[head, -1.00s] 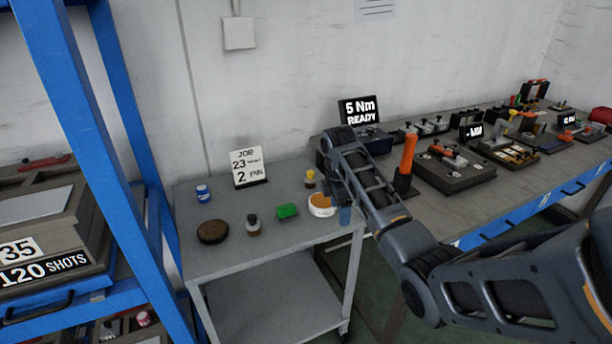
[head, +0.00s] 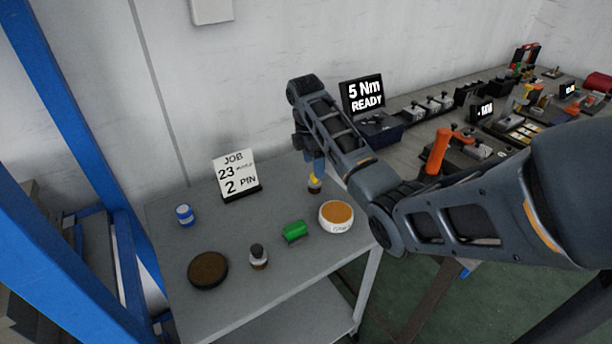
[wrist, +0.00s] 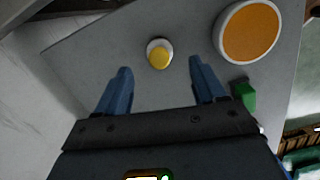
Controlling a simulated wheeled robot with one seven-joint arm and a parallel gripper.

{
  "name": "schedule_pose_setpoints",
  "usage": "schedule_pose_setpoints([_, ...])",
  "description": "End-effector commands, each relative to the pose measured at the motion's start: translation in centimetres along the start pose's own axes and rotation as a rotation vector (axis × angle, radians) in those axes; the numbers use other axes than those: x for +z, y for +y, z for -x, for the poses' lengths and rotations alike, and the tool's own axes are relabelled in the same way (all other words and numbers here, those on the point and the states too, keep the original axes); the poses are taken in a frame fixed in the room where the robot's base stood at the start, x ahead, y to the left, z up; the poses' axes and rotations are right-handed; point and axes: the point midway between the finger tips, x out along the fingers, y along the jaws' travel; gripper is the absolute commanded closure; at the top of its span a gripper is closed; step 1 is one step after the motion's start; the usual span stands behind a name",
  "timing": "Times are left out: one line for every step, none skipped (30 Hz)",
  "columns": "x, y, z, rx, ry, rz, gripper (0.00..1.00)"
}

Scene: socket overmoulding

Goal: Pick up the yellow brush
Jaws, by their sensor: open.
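The yellow brush (head: 315,184) stands upright near the back of the grey cart top, its yellow end up. In the wrist view the brush (wrist: 159,56) is seen from above as a yellow knob over a pale round base, a little beyond the fingertips and between their lines. My gripper (head: 316,166) is open, its blue fingers pointing down just above the brush in the head view. In the wrist view the two blue fingers of my gripper (wrist: 160,72) are spread with nothing held between them. The exact height gap is hard to tell.
A white tub with an orange top (head: 336,216) stands close to the brush. A green block (head: 294,232), a small dark-capped bottle (head: 258,257), a brown disc (head: 208,270), a blue-white pot (head: 184,214) and a job sign (head: 236,175) share the cart (head: 170,245).

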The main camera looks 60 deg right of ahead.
Motion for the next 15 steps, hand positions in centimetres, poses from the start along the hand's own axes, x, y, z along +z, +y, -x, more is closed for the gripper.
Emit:
schedule_pose_setpoints([0.0, -0.1, -0.4, -0.002, 0.000, 0.000, 0.30])
schedule_pose_setpoints([0.0, -0.1, -0.7, -0.003, 0.000, 0.000, 0.30])
schedule_pose_setpoints([0.0, -0.1, -1.1, -0.004, 0.000, 0.000, 0.30])
schedule_pose_setpoints([0.0, -0.1, -1.4, -0.004, 0.000, 0.000, 0.30])
schedule_pose_setpoints([0.0, -0.1, -1.7, -0.003, 0.000, 0.000, 0.30])
schedule_pose_setpoints([0.0, -0.1, -2.1, -0.003, 0.000, 0.000, 0.30])
schedule_pose_setpoints([0.0, -0.1, -2.4, -0.003, 0.000, 0.000, 0.30])
schedule_pose_setpoints([0.0, 0.0, -2.6, -0.002, 0.000, 0.000, 0.30])
schedule_pose_setpoints([0.0, 0.0, -3.0, -0.003, 0.000, 0.000, 0.30])
schedule_pose_setpoints([0.0, -0.1, -3.3, -0.003, -0.001, 0.000, 0.30])
schedule_pose_setpoints([0.0, 0.0, -3.7, -0.003, -0.001, 0.000, 0.30])
schedule_pose_setpoints([0.0, -0.1, -4.3, -0.004, -0.001, 0.000, 0.30])
schedule_pose_setpoints([0.0, 0.0, -4.7, -0.004, -0.001, -0.001, 0.30])
schedule_pose_setpoints([0.0, 0.0, -5.2, -0.004, -0.001, -0.001, 0.30])
schedule_pose_setpoints([0.0, 0.0, -5.8, -0.004, -0.001, -0.001, 0.30])
